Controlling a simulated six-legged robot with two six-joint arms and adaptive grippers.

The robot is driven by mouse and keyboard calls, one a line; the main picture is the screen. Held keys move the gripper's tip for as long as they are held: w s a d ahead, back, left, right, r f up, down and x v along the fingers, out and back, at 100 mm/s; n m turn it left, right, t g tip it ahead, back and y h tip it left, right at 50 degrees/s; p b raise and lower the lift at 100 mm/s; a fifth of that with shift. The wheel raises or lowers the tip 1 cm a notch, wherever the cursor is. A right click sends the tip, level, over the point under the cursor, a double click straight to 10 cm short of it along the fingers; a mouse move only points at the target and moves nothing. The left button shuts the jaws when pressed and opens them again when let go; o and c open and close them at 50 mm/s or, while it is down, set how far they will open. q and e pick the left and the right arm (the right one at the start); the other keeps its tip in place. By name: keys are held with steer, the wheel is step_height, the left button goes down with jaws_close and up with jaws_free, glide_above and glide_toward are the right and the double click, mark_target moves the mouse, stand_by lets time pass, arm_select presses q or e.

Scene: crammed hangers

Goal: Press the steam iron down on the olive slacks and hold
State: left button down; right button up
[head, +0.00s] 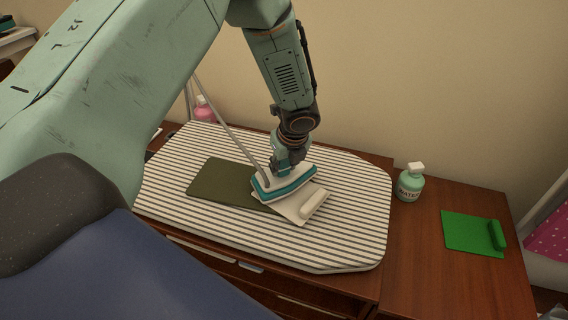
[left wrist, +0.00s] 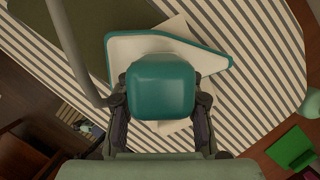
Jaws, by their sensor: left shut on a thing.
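The steam iron (head: 284,184) is teal and white, with a grey cord running up to the left. It sits over the right end of the olive slacks (head: 225,182) and over part of a cream folded cloth (head: 304,205). My left gripper (head: 286,160) is shut on the iron's handle from above. In the left wrist view the fingers (left wrist: 160,105) flank the teal handle of the iron (left wrist: 160,85), and the slacks (left wrist: 95,20) show at the upper left. Whether the soleplate presses on the cloth is hard to tell. My right gripper is not in view.
The striped ironing board (head: 345,225) lies on a brown wooden cabinet (head: 420,270). A pink bottle (head: 204,110) stands behind the board. The board's right part is clear.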

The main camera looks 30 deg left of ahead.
arm_select(q)
steer(key=shift+f+b, duration=0.3)
steer(key=shift+f, duration=0.15)
steer(key=shift+s+f, duration=0.25)
stand_by(2.1)
steer(key=shift+r, duration=0.1)
stand_by(1.9)
steer(key=shift+w+r+p, duration=0.15)
steer(key=shift+r+p, duration=0.45)
steer(key=shift+p, duration=0.05)
steer(key=shift+w+r+p, duration=0.15)
steer(key=shift+r+p, duration=0.45)
step_height(320, 180, up, 3)
steer(key=p, duration=0.2)
steer(key=shift+s+p, duration=0.1)
steer(key=shift+p, duration=0.2)
steer(key=shift+r+p, duration=0.95)
steer(key=shift+f, duration=0.15)
